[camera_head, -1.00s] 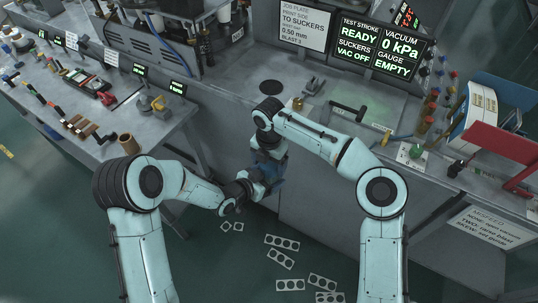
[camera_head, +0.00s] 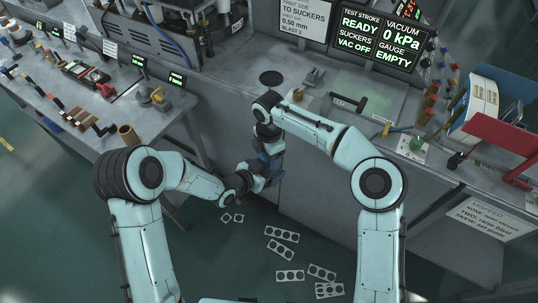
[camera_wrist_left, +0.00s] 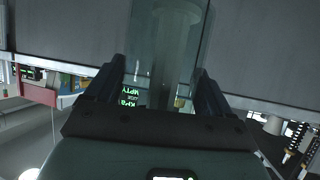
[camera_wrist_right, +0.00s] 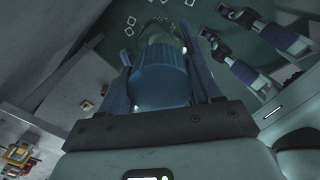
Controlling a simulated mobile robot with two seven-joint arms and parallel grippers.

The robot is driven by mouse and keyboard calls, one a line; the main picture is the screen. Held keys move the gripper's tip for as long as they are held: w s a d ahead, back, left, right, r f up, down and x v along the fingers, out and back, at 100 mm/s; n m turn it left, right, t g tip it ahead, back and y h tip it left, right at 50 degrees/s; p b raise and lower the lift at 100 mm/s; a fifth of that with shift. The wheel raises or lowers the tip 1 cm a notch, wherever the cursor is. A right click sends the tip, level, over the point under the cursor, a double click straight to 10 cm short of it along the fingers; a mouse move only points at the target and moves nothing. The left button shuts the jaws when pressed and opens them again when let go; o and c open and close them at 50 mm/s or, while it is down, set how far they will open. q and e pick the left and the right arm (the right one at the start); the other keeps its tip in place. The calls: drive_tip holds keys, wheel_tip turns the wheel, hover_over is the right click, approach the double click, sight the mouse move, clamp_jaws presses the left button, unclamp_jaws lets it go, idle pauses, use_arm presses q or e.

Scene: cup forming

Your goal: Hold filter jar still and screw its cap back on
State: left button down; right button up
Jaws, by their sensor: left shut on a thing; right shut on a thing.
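The filter jar (camera_wrist_left: 165,50) is a clear, see-through cylinder with a paler core inside. My left gripper (camera_wrist_left: 163,85) is shut on it, with one dark finger on each side. The cap (camera_wrist_right: 160,85) is blue and ribbed, and my right gripper (camera_wrist_right: 165,82) is shut around it. In the right wrist view, part of the jar (camera_wrist_right: 158,35) shows just beyond the cap, in line with it. I cannot tell how far the cap is threaded. In the head view, my right gripper (camera_head: 270,163) is close above my left gripper (camera_head: 262,180), and they largely hide the jar and cap.
A grey machine bench (camera_head: 340,97) with a display (camera_head: 382,35) runs along the back. A side table (camera_head: 75,95) with tools stands at left. Several punched plates (camera_head: 283,234) lie on the green floor. The grippers are in front of the bench face.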

drive_tip(key=m, duration=0.3)
drive_tip(key=o, duration=1.2)
